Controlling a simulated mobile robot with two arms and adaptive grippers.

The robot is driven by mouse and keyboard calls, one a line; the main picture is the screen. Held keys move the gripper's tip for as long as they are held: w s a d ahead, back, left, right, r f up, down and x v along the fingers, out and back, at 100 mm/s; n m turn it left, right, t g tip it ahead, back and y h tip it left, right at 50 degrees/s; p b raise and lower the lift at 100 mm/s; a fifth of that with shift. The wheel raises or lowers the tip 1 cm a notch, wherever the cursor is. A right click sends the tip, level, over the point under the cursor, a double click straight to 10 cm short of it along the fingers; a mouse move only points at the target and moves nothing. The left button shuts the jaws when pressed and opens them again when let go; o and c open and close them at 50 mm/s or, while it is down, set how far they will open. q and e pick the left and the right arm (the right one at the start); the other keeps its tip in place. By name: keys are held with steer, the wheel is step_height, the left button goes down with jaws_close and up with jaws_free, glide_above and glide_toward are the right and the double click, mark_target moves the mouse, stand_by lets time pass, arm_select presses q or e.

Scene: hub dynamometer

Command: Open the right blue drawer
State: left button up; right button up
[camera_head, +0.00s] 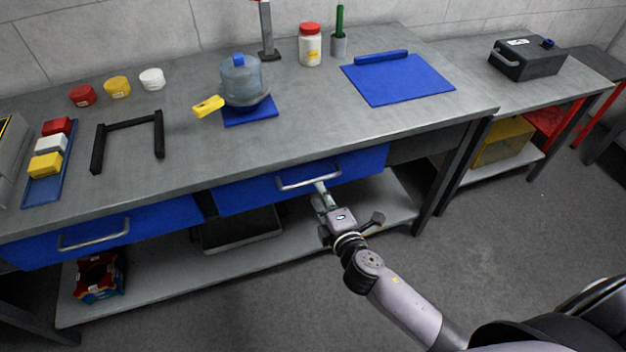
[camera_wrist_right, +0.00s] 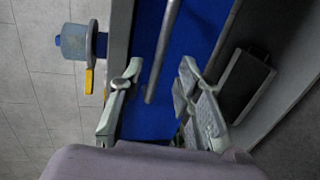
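The right blue drawer (camera_head: 240,194) sits under the workbench top and looks closed, its front close below the bench edge. Its grey bar handle (camera_head: 296,183) runs along the front. My right gripper (camera_head: 321,188) is at the right part of this handle. In the right wrist view my right gripper (camera_wrist_right: 160,76) has its fingers spread apart, with the handle bar (camera_wrist_right: 163,48) between them and a gap on each side. The blue drawer front (camera_wrist_right: 150,118) lies behind. My left gripper is in neither view.
A left blue drawer (camera_head: 130,228) with its own handle is beside it. The bench top (camera_head: 300,125) holds a water jug (camera_head: 241,82), jars and a black frame (camera_head: 128,124). A lower shelf (camera_head: 180,280) runs beneath. The grey floor in front is mostly clear.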

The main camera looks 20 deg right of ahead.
mark_target(313, 179)
steer(key=b+x, duration=0.1)
steer(key=x, duration=0.6)
steer(key=shift+w+f, duration=0.1)
steer(key=shift+w, duration=0.05)
steer(key=shift+c, duration=0.3)
jaws_close()
stand_by(0.4)
